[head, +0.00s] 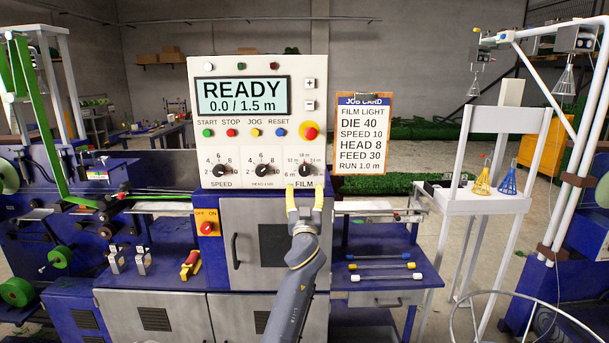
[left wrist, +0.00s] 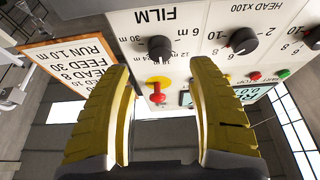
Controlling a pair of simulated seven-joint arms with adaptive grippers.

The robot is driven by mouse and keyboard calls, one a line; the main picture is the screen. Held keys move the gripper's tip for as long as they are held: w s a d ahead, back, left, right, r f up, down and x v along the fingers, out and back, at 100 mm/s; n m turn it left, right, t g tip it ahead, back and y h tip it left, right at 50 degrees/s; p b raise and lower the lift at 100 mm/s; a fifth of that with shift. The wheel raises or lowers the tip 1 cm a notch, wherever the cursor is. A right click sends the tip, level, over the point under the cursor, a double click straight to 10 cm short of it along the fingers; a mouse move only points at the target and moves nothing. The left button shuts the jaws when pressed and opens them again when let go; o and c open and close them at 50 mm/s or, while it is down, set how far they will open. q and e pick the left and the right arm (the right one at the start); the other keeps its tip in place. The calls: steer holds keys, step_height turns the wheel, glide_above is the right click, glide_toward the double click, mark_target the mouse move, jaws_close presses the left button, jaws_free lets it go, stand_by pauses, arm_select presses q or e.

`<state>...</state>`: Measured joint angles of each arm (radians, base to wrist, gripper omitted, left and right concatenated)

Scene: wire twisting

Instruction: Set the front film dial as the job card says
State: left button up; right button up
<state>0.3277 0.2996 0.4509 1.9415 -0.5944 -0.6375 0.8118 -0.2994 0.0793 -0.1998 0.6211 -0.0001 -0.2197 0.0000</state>
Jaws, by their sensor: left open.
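The control panel's FILM dial (head: 305,170) is a black knob at the lower right of the white panel. It also shows in the left wrist view (left wrist: 160,48), upside down; I cannot tell its exact setting. My left gripper (head: 305,192) has yellow fingers, open and empty, just below and in front of this dial. In the left wrist view the fingers (left wrist: 158,68) stand apart on either side of the dial, not visibly touching it. The job card (head: 362,135) on a clipboard right of the panel reads film light, die 40, speed 10, head 8, feed 30, run 1.0 m. My right gripper is not in view.
The SPEED dial (head: 221,170) and HEAD dial (head: 263,170) sit left of the FILM dial. A red emergency button (head: 311,132) is above it. The display (head: 242,96) reads READY, 0.0 / 1.5 m. A red-yellow switch (head: 207,223) is at the lower left.

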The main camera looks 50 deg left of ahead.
mark_target(304, 173)
arm_select(q)
steer(key=x, duration=0.8)
steer(key=shift+w+a, duration=0.25)
steer(key=shift+a, duration=0.05)
jaws_close()
